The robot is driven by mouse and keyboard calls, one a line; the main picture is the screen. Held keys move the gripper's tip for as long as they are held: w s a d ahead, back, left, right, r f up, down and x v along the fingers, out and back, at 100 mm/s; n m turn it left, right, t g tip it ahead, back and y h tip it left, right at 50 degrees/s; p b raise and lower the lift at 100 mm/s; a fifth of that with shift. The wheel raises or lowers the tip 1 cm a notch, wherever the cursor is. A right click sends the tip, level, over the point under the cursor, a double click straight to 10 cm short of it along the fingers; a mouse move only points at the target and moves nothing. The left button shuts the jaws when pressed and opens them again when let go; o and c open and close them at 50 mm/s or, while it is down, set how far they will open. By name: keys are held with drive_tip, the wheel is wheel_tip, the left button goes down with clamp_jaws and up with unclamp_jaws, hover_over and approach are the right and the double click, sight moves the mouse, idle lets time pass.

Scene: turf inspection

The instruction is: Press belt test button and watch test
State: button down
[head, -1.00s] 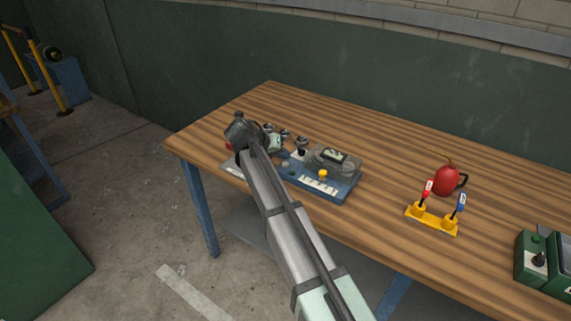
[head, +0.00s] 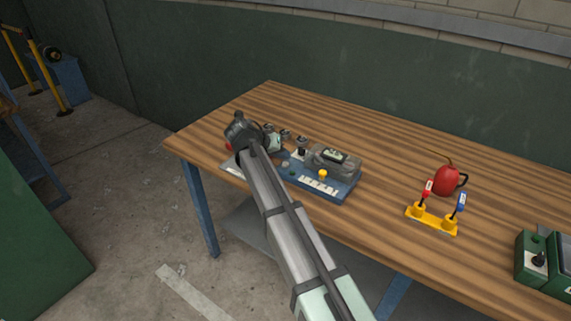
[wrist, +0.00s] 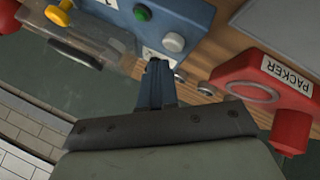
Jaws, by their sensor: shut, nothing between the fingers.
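A blue test device (head: 340,190) sits on the wooden bench, with a yellow knob (head: 323,173), a clear-covered gauge (head: 333,155) and a white label strip on its front. In the wrist view its blue panel (wrist: 185,15) carries a white button (wrist: 173,42), a green button (wrist: 142,13) and a yellow knob (wrist: 59,13). I cannot read which button is the belt test. My gripper (wrist: 159,66) is shut and empty, its tips close to the panel's edge just below the white button. I cannot tell whether they touch it. In the head view my arm hides part of the device.
A red box labelled PACKER (wrist: 265,85) stands right beside my gripper in the wrist view. On the bench (head: 400,160) are a red jug (head: 446,180), a yellow holder (head: 432,221) with red and blue tags, and a green control box (head: 531,259). The back of the bench is clear.

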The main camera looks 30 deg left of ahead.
drive_tip(key=shift+f, duration=0.1)
drive_tip(key=shift+f, duration=0.35)
